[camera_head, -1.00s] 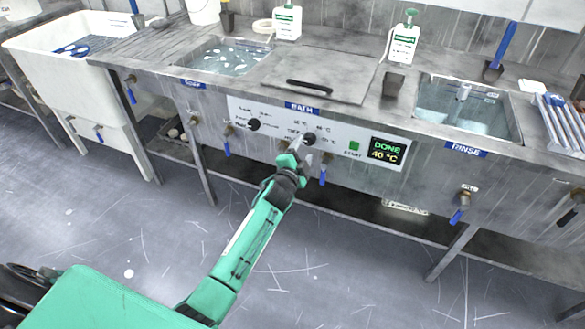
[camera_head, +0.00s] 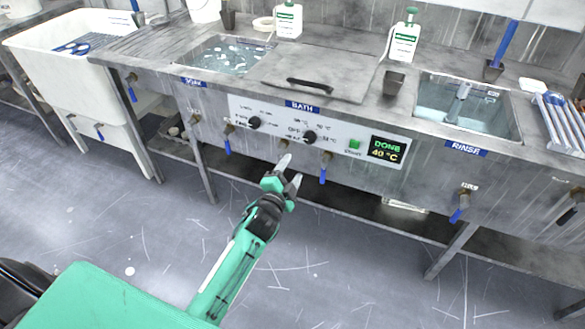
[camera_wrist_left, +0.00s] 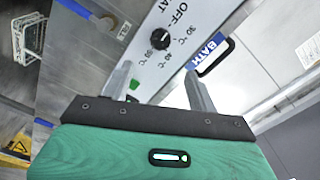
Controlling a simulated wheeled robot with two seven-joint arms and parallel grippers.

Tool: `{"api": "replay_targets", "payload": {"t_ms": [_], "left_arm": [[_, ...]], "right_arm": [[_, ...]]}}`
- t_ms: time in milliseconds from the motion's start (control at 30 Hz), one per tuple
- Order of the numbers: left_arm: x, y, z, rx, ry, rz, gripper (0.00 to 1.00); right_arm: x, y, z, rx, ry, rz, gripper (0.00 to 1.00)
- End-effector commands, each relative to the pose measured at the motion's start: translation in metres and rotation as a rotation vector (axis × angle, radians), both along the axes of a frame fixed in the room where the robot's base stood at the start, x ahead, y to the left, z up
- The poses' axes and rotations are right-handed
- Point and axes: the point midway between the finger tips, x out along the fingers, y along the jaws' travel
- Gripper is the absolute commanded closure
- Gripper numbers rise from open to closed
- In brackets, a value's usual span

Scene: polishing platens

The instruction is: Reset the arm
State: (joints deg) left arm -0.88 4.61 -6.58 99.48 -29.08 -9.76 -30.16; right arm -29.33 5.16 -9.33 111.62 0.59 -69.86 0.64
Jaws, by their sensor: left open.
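My left arm is green and comes up from the lower left in the head view. My left gripper (camera_head: 291,172) is open and empty, with its fingers apart in front of and below the control panel (camera_head: 345,145). The right black knob (camera_head: 309,137) on the panel is clear of the fingers. In the left wrist view, the left gripper's two grey fingers (camera_wrist_left: 160,92) are spread, and a knob (camera_wrist_left: 160,39) with temperature marks shows beyond them. The display (camera_head: 387,149) reads DONE and 40 °C. My right gripper does not show.
The BATH lid (camera_head: 330,70) is closed. The SOAK basin (camera_head: 225,57) is at its left and the RINSE basin (camera_head: 465,105) at its right. Blue-handled taps (camera_head: 325,168) stick out along the front. The floor (camera_head: 330,270) in front is clear.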

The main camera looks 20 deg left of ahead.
Motion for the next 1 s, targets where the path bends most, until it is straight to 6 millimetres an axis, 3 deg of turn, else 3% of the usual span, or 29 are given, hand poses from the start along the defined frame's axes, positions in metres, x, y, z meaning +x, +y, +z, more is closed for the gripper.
{"api": "replay_targets", "payload": {"t_ms": [233, 367, 467, 600, 700, 833, 1000], "left_arm": [[-0.002, 0.0, -0.003, -0.007, 0.01, 0.003, 0.41], [-0.02, 0.005, -0.032, -0.088, 0.114, 0.039, 0.41], [-0.055, 0.01, -0.079, -0.219, 0.288, 0.107, 0.41], [-0.131, 0.009, -0.153, -0.438, 0.597, 0.242, 0.41], [-0.186, 0.004, -0.19, -0.559, 0.785, 0.336, 0.41], [-0.247, -0.004, -0.219, -0.663, 0.979, 0.441, 0.41], [-0.315, -0.015, -0.241, -0.756, 1.182, 0.559, 0.41]], "right_arm": [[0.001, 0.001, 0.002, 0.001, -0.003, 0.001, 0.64], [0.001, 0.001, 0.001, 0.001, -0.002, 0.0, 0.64], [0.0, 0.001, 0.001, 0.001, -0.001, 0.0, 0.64], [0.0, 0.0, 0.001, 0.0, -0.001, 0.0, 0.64], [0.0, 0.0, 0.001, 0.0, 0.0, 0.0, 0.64], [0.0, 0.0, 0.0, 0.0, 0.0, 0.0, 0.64], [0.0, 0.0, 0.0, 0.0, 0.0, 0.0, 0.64]]}}
